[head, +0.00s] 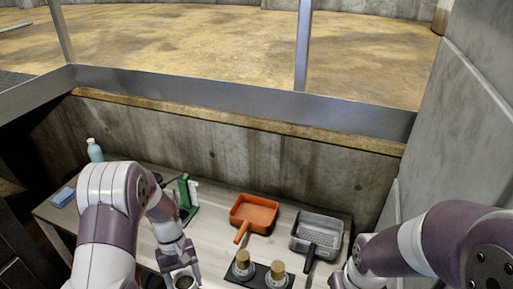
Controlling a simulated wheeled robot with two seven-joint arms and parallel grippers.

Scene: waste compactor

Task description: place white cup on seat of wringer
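My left gripper (182,276) points down at the bottom edge of the head view, its fingers apart. A small round cup-like thing (184,283) with a pale rim shows between and below the fingers, cut off by the picture edge. I cannot tell whether the fingers touch it. A green upright device with a white part (187,194) stands on the table behind my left forearm and may be the wringer; its seat is not clear. My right arm comes in at the lower right; its gripper is not clearly visible.
On the table (222,200) are an orange pan (254,213), a grey pan with a perforated part (317,233), and a dark plate with two brass-topped pieces (258,275). A pale bottle (95,150) and blue block (63,197) are at left. A concrete wall (240,155) stands behind.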

